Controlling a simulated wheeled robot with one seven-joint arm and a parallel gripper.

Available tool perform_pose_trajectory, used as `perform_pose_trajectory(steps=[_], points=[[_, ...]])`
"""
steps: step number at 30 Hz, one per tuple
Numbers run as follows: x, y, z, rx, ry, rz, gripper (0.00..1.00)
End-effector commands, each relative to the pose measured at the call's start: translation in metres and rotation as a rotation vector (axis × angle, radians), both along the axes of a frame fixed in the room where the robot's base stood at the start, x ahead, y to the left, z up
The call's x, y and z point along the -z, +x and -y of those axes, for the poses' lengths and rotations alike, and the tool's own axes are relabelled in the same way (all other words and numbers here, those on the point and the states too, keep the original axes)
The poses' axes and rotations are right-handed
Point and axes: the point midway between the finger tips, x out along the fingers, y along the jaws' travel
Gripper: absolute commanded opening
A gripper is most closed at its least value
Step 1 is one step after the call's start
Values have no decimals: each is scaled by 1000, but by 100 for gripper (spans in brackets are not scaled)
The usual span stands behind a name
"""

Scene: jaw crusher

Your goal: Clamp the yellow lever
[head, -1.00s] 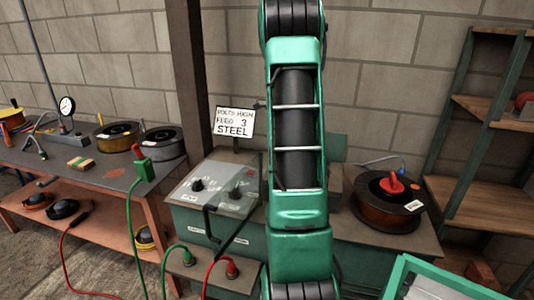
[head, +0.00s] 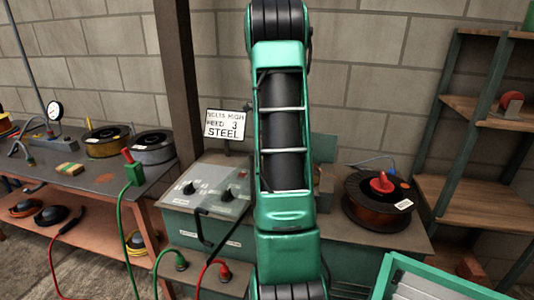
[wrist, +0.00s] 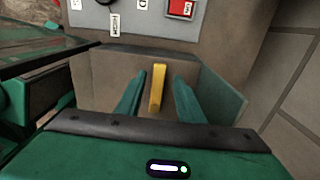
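The yellow lever (wrist: 157,88) stands upright in the wrist view, in front of a brown-grey block face. My gripper (wrist: 158,92) is open, with one green finger to the left of the lever and one to the right. Gaps show between the lever and both fingers. I cannot tell how deep the lever sits between the fingertips. In the head view the lever and gripper are hidden behind my green arm.
A grey panel with a red switch (wrist: 181,9) is above the lever. In the head view, a green machine with a control panel (head: 213,181), a wire spool (head: 376,208) and a "STEEL" sign (head: 224,124) stand around my arm. A tool table (head: 86,183) is at the left.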

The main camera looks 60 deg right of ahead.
Motion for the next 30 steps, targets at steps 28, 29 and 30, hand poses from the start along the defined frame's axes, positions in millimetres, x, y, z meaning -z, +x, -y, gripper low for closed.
perform_pose_trajectory(steps=[28,29,30], points=[[-107,5,0,0,-1,-1,34],[-108,5,0,0,-1,-1,34],[-108,5,0,0,0,-1,34]])
